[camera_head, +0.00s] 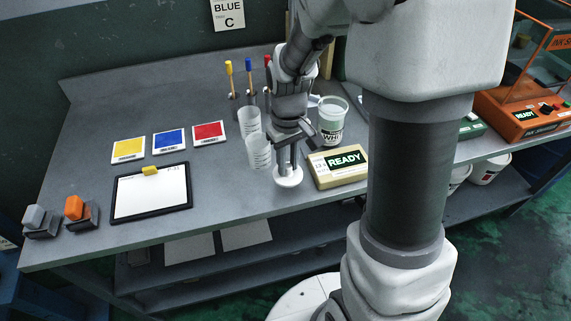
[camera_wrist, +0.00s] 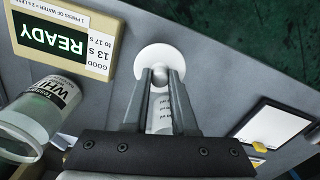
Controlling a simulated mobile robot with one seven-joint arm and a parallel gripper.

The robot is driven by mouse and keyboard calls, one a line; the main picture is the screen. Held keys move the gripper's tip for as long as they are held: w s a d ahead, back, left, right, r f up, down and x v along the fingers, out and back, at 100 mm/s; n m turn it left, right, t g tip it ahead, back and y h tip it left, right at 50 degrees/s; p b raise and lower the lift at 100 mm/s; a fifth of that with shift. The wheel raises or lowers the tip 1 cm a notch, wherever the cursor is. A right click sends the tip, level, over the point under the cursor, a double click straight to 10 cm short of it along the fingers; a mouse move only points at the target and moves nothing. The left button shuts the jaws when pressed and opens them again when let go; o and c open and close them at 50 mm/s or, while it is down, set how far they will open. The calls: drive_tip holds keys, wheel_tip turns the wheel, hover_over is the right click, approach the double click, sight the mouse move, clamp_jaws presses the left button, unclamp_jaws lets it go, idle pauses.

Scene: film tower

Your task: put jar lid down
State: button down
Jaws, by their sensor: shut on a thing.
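The jar lid (camera_head: 289,181) is a white round disc with a knob on top. In the head view it is at the front middle of the grey table (camera_head: 225,225), left of the READY box. My gripper (camera_head: 288,166) points down and is shut on the lid's knob. In the wrist view the lid (camera_wrist: 158,54) lies flat beyond my fingertips (camera_wrist: 160,77). I cannot tell whether it touches the table or hangs just above it. A clear jar with a WHITE label (camera_head: 332,121) stands open behind the READY box.
The READY box (camera_head: 339,166) is close on the right of the lid. Two clear beakers (camera_head: 258,151) stand behind it on the left. A clipboard (camera_head: 151,193), colour cards (camera_head: 168,141) and two small blocks (camera_head: 75,208) lie further left. Bare table lies between clipboard and lid.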

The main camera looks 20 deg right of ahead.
sight(288, 166)
drive_tip(key=shift+f, duration=1.55)
drive_tip(key=shift+f, duration=0.1)
drive_tip(key=shift+f+b, duration=0.15)
drive_tip(key=shift+b, duration=0.25)
drive_tip(key=c, duration=0.7)
unclamp_jaws()
drive_tip(key=shift+r, duration=0.25)
